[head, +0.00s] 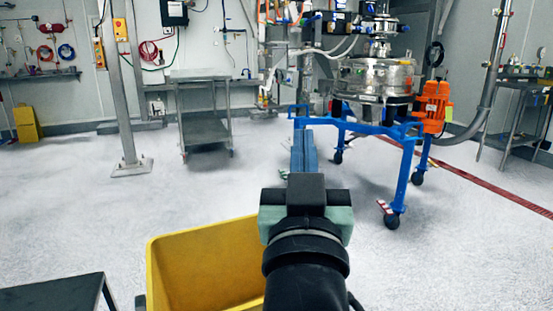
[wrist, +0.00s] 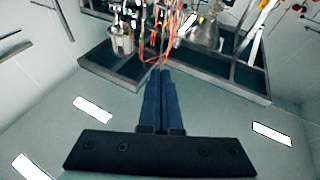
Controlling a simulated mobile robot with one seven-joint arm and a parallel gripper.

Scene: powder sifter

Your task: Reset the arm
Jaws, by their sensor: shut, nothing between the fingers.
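My gripper (head: 302,150) reaches forward from the bottom of the head view, over the floor, with its two blue fingers side by side. In the wrist view my gripper (wrist: 163,72) shows its fingers together, with nothing between them. The gripper's black mount plate crosses the lower part of that view. In the head view the arm covers the right part of a yellow bin.
The yellow bin (head: 205,265) is at lower left, beside my arm. A powder sifter (head: 375,78) stands on a blue wheeled frame (head: 402,165) ahead right. A grey cart (head: 204,110) is at back left. A steel post (head: 124,100) stands left of it. Floor between is clear.

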